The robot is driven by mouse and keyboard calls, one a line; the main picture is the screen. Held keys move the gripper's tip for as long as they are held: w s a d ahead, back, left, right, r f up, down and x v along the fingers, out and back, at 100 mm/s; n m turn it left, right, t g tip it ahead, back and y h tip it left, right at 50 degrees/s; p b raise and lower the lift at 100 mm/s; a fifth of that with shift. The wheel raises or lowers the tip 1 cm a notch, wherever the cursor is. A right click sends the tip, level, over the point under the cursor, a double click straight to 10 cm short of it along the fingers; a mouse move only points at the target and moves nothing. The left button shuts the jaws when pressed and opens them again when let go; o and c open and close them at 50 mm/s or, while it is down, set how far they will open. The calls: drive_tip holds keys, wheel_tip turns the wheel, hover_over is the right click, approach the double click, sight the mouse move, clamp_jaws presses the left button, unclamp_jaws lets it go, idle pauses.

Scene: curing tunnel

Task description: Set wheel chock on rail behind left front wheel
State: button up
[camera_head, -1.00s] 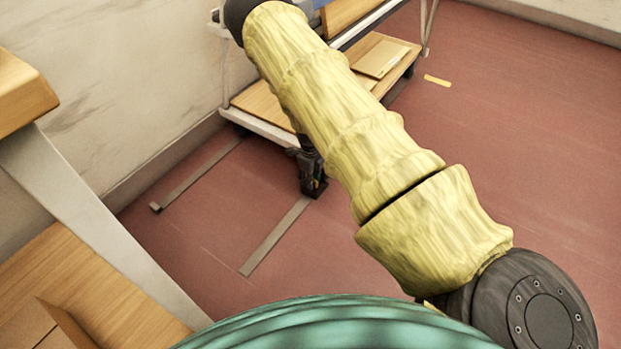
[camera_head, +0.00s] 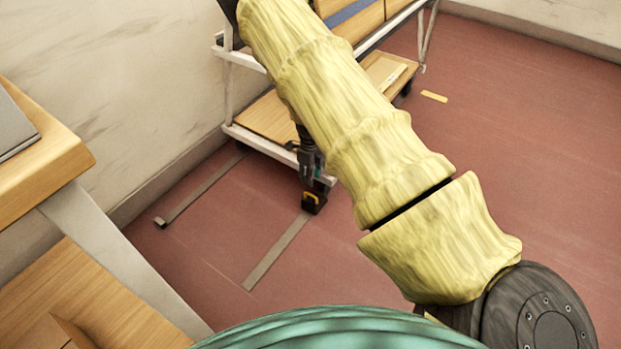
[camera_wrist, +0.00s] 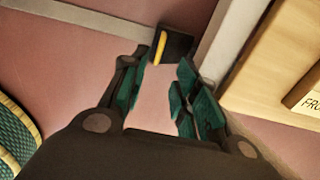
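The wheel chock (camera_head: 315,209) is a small black block with a yellow handle. It stands at the cart end of the right-hand floor rail (camera_head: 273,254), by the cart's near corner. In the wrist view the chock (camera_wrist: 179,48) lies just beyond my fingertips, beside the white cart frame (camera_wrist: 232,30), at the end of the grey rail (camera_wrist: 75,17). My gripper (camera_wrist: 160,76) is open, with nothing between its teal-padded fingers. In the head view my gripper (camera_head: 312,176) is just above the chock. The left front wheel cannot be made out behind the gripper and chock.
The cart (camera_head: 262,143) has a white frame and wooden shelves. Another rail (camera_head: 198,186) runs along the wall side. A wooden bench (camera_head: 40,165) stands at the left.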

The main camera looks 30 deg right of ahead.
drive_tip(key=s+a+f+n+g+h, duration=0.1)
drive_tip(key=s+a+f+n, duration=0.15)
drive_tip(key=s+n, duration=0.35)
drive_tip(key=s+a+f+n+h, duration=0.1)
drive_tip(key=s+f+n, duration=0.25)
drive_tip(key=s, duration=0.55)
drive_tip(key=s+a+f+n+g+h, duration=0.1)
drive_tip(key=s+a+f+n, duration=0.1)
drive_tip(key=s+n, duration=0.4)
drive_tip(key=s+a+r+n+t+y, duration=0.2)
drive_tip(key=s+a+n+y, duration=0.1)
drive_tip(key=s+a+n, duration=1.1)
drive_tip(key=s+n, duration=0.1)
drive_tip(key=s, duration=0.3)
drive_tip(key=shift+s+a+n, duration=0.2)
drive_tip(key=shift+a+n, duration=0.15)
drive_tip(key=shift+r, duration=0.15)
wheel_tip(320, 180, up, 41)
drive_tip(key=p, duration=4.1)
